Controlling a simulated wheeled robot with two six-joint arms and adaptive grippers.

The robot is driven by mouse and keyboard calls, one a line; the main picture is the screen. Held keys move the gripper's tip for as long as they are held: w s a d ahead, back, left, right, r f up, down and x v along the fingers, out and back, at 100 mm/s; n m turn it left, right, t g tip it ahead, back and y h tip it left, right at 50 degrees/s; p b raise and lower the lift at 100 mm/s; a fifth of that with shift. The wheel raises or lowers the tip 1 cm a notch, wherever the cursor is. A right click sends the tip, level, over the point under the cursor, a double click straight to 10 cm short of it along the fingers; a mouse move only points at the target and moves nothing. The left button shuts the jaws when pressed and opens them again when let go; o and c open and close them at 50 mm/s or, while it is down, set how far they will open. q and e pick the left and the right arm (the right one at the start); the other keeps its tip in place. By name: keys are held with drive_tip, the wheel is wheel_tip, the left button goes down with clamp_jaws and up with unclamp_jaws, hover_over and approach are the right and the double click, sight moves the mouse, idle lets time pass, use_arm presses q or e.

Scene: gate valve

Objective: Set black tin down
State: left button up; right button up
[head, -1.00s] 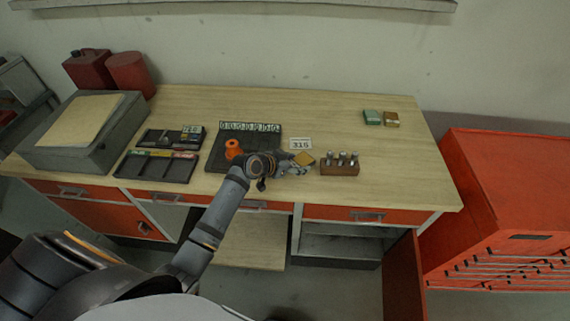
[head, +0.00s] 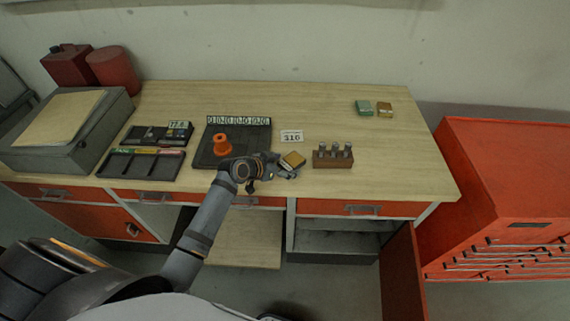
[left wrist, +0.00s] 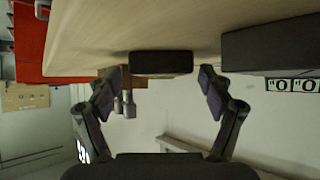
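The black tin with a yellow top (head: 293,160) sits on the workbench (head: 390,165), between the dark board and the wooden block. In the left wrist view its dark side (left wrist: 162,62) shows against the bench surface, between the fingers. My left gripper (head: 281,168) is at its near left side. In the left wrist view the left gripper's fingertips (left wrist: 160,78) are spread, with a gap on each side of the tin. My right gripper is not in view.
A wooden block with several metal pieces (head: 333,157) stands close right of the tin. The bench's right part is mostly clear.

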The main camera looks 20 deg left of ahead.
use_arm(q)
drive_tip(key=shift+w+f, duration=0.1)
drive_tip(key=shift+w, duration=0.1)
drive_tip(key=shift+s, duration=0.1)
drive_tip(key=b+v, duration=0.1)
drive_tip(key=v, duration=0.4)
drive_tip(key=shift+s+a, duration=0.1)
drive_tip(key=v, duration=0.5)
drive_tip(key=shift+s+a+r, duration=0.2)
drive_tip(key=shift+s+r, duration=0.35)
drive_tip(key=shift+r, duration=0.1)
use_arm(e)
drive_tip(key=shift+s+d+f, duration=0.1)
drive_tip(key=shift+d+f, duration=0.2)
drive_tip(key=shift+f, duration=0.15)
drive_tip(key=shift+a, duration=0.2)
